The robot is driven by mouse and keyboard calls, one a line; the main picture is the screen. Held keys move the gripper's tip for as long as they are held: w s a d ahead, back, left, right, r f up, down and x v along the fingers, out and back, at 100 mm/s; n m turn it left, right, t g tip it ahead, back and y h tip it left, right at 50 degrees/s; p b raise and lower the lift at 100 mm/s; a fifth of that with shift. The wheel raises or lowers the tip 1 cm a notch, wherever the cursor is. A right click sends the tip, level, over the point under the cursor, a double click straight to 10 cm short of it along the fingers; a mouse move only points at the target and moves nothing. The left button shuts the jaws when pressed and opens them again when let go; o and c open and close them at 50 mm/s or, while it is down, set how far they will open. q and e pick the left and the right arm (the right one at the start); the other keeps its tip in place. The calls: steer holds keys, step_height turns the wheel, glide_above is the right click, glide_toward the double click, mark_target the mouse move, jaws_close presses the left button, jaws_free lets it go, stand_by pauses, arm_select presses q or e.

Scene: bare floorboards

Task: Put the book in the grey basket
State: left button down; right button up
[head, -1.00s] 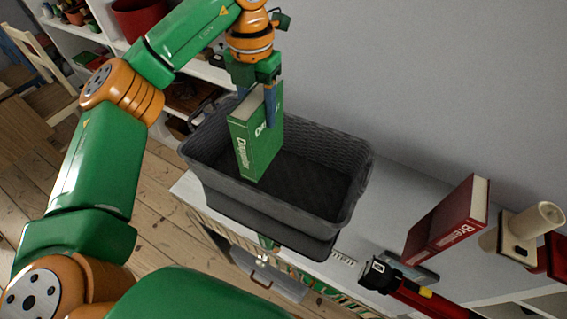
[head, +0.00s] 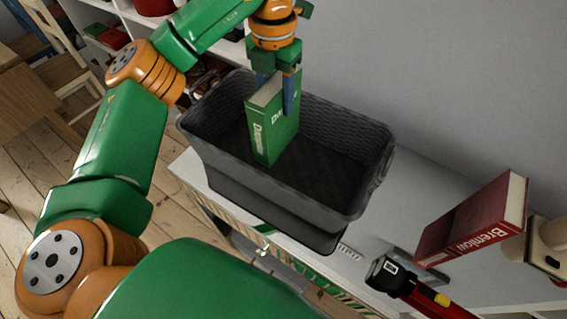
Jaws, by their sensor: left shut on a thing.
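A green book (head: 270,128) is held upright by my left gripper (head: 276,92), whose fingers are shut on its upper part. The book is over the left half of the grey basket (head: 345,203), and its lower part appears to be inside the basket's opening. I cannot tell whether it touches the basket floor. The basket stands on a white cabinet top and looks otherwise empty. A red book (head: 470,220) with "Bremlow" on its spine stands to the right of the basket. My right gripper is not in view.
A black and red flashlight (head: 405,285) lies at the front of the white top, right of the basket. A cream object (head: 545,245) stands at the right edge. Shelves and a wooden chair (head: 70,70) are at the upper left. A grey wall is behind.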

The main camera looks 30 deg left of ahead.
mark_target(276, 134)
arm_select(q)
step_height(276, 134, down, 9)
steer(key=shift+f+p, duration=0.2)
steer(key=shift+p, duration=0.2)
steer(key=shift+f, duration=0.4)
steer(key=shift+c, duration=1.6)
jaws_free()
steer(key=shift+s, duration=0.1)
